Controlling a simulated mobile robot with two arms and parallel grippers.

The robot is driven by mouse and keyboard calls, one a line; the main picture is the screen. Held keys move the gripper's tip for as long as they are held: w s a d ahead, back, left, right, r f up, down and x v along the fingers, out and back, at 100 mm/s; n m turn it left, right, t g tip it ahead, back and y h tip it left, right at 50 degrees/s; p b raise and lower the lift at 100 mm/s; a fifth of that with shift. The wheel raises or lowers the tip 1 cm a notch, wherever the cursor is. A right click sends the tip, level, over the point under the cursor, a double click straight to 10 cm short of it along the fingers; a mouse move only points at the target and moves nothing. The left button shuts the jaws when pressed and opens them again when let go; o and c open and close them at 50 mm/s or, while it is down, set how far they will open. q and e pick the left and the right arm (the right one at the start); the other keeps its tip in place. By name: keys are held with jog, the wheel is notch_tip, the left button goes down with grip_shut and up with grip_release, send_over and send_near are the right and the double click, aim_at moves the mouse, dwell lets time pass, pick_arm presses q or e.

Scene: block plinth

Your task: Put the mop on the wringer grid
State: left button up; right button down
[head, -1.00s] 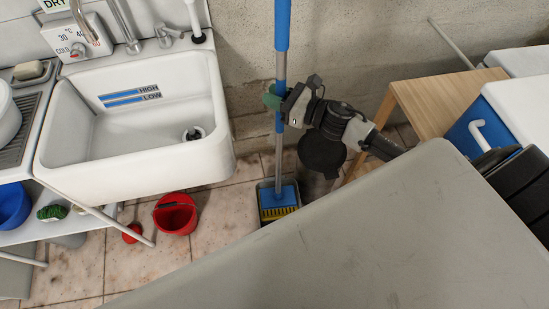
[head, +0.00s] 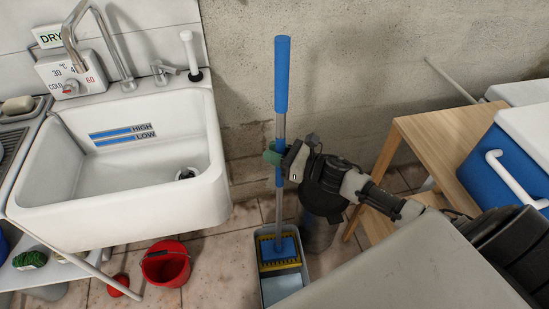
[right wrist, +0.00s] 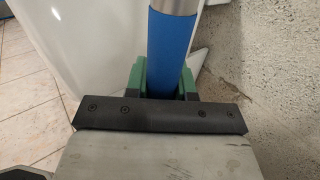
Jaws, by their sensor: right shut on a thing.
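The mop (head: 282,75) stands nearly upright, with a blue grip, a grey shaft and a blue flat head at the bottom. My right gripper (head: 277,155) is shut on the mop shaft at a blue sleeve below the grip. In the right wrist view the green fingers (right wrist: 163,82) clasp the blue section from both sides. The mop head is over the yellow wringer grid (head: 282,266) on a grey bucket (head: 285,287). I cannot tell whether the head touches the grid. The head hides part of the grid. My left gripper is out of view.
A white sink (head: 130,195) stands to the left of the mop. A red bucket (head: 166,266) is on the tiled floor left of the grey bucket. A wooden table (head: 440,130) and a blue-and-white cooler (head: 520,165) stand to the right. A concrete wall is behind.

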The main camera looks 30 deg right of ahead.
jog(key=shift+f, duration=0.15)
jog(key=c, duration=1)
grip_release()
jog(key=shift+o, duration=0.2)
jog(key=b+v, duration=0.1)
jog(key=v, duration=1.1)
